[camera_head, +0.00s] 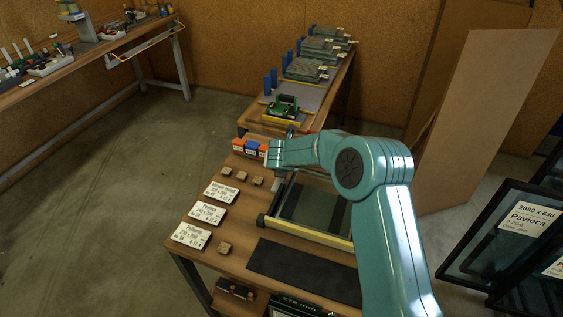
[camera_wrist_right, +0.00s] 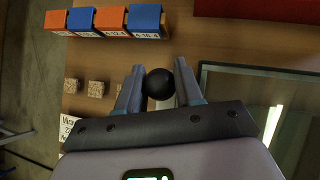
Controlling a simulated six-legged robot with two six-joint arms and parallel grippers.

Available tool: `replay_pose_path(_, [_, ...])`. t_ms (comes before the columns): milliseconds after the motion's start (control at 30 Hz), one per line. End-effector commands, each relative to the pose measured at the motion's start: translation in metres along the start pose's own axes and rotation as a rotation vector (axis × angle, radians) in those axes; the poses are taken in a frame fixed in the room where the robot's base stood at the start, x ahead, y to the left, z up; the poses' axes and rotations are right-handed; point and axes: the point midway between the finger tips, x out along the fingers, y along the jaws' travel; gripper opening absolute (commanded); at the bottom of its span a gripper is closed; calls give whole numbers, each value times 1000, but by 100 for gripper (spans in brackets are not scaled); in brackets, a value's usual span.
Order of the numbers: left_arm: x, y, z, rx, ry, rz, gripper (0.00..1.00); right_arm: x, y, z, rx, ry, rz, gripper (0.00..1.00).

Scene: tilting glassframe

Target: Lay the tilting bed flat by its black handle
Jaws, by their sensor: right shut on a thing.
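The tilting bed (camera_head: 263,220) is on the near wooden table in the head view, a dark glassy panel inside a pale frame with a yellowish front bar. Its tilt is hard to judge. Its frame and dark pane also show at the right of the right wrist view (camera_wrist_right: 242,97). The black handle (camera_wrist_right: 158,84) shows as a round knob between the fingers of my right gripper (camera_wrist_right: 159,75), which is shut on it. In the head view my teal right arm covers the bed's far right part, and the handle is hidden. My left gripper is not in view.
Orange and blue blocks (camera_head: 248,148) stand just left of the gripper. Small wooden blocks and white label cards (camera_head: 208,213) lie along the table's left side. A dark mat (camera_head: 300,272) lies in front of the bed. Framed panes (camera_head: 515,235) lean at the right.

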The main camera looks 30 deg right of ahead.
Motion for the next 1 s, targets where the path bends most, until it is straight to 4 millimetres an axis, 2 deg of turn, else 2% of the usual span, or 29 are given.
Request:
replay_pose_path(333, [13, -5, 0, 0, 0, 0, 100, 16, -1, -10, -1, -1, 1, 0])
replay_pose_path(1000, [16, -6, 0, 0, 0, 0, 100, 21, -2, -14, -2, 2, 0, 0])
